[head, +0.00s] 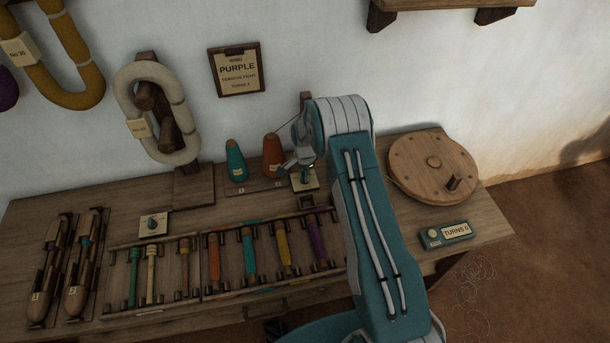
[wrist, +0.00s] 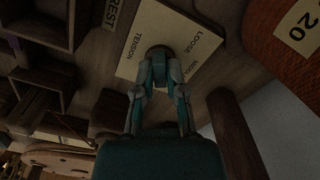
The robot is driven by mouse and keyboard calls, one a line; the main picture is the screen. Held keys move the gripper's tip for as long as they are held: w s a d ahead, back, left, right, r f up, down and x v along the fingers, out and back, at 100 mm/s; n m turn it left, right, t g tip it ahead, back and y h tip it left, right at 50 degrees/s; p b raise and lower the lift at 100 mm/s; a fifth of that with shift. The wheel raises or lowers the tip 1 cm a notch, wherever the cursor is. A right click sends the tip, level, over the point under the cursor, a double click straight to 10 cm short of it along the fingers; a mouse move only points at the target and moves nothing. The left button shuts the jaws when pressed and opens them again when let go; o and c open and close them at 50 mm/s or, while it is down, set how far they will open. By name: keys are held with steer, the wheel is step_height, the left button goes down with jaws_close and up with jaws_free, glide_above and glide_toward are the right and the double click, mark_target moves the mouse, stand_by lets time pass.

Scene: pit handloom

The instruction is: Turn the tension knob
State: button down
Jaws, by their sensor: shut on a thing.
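The tension knob (wrist: 160,52) is a dark round knob on a cream plate (wrist: 128,68) lettered TENSION, LOOSE and a partly covered word in the wrist view. My gripper (wrist: 160,66) is shut on the knob, with one finger on each side. The fingers hide much of the knob and where it points. In the head view the plate (head: 311,184) lies on the bench right of the orange cone, and my gripper (head: 303,166) is over it. A wall card (head: 237,70) reads PURPLE, with a small tension line and a turns line below.
Teal (head: 236,162) and orange (head: 272,155) cones stand close left of my gripper. A wooden wheel (head: 433,163) and a TURNS 0 counter (head: 446,233) are on the right. Bobbin racks (head: 205,263) and another knob plate (head: 153,226) lie left. My arm hides part of the bench.

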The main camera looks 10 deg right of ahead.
steer(key=shift+a+f, duration=0.1)
steer(key=c, duration=0.7)
jaws_free()
step_height(320, 180, up, 12)
steer(key=shift+w+a, duration=0.1)
stand_by(0.3)
